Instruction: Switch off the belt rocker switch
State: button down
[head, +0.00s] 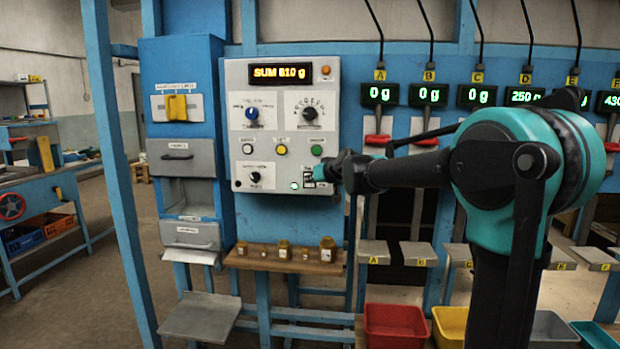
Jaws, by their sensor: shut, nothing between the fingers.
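The grey control panel (282,208) hangs on the blue frame, with a lit display reading "SUM 610 g". A small dark rocker switch (308,177) sits at the panel's lower right, beside a lit green lamp (294,186). My gripper (322,174) is shut and empty, with its tips at or just in front of the rocker switch. I cannot tell whether they touch. The gripper hides part of the switch, and its position is too small to read.
The panel also carries a blue knob (252,113), a black knob (310,114) and several buttons. Below it, a wooden shelf (240,261) holds several small jars. Red-handled levers (377,139) hang to the right. A red bin (395,322) and a yellow bin (450,322) stand low.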

jog(key=shift+w, duration=0.2)
jog(key=shift+w, duration=0.25)
jog(key=shift+w+r, duration=0.1)
jog(key=shift+w, duration=0.2)
dwell(0.8)
jog(key=shift+s, duration=0.15)
jog(key=shift+s, duration=0.6)
jog(key=shift+s, duration=0.1)
jog(key=shift+s+f, duration=0.2)
jog(key=shift+s, duration=1)
jog(key=shift+s+f, duration=0.2)
jog(key=shift+s, duration=0.95)
